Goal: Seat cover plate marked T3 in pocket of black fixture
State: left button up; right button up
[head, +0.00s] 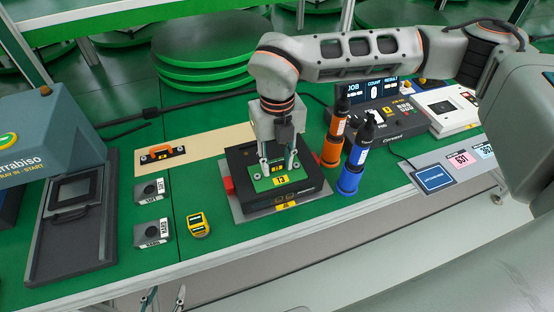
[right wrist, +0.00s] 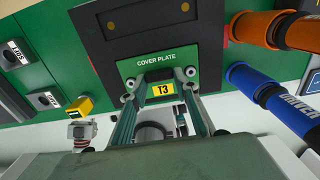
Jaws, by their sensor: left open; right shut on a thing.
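The green cover plate marked T3 (head: 262,185) is over the black fixture (head: 313,187) in the head view. My right gripper (head: 279,170) points down and is shut on the plate. In the right wrist view the plate (right wrist: 185,68), with its "COVER PLATE" lettering and yellow T3 label, lies at the fingers (right wrist: 162,105), against the dark fixture (right wrist: 150,42). I cannot tell whether the plate touches the pocket floor; the pocket is mostly hidden. My left gripper (head: 165,297) shows only as two separated fingertips at the bottom edge, open and empty.
A yellow device (head: 198,224) and two button boxes (head: 150,192) are further left. An orange-handled tool (head: 166,153) lies behind on a beige mat.

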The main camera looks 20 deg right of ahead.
jog(key=shift+f, duration=0.1)
dwell(0.3)
jog(key=o, duration=1.3)
jog(key=shift+c, duration=0.2)
jog(key=o, duration=0.4)
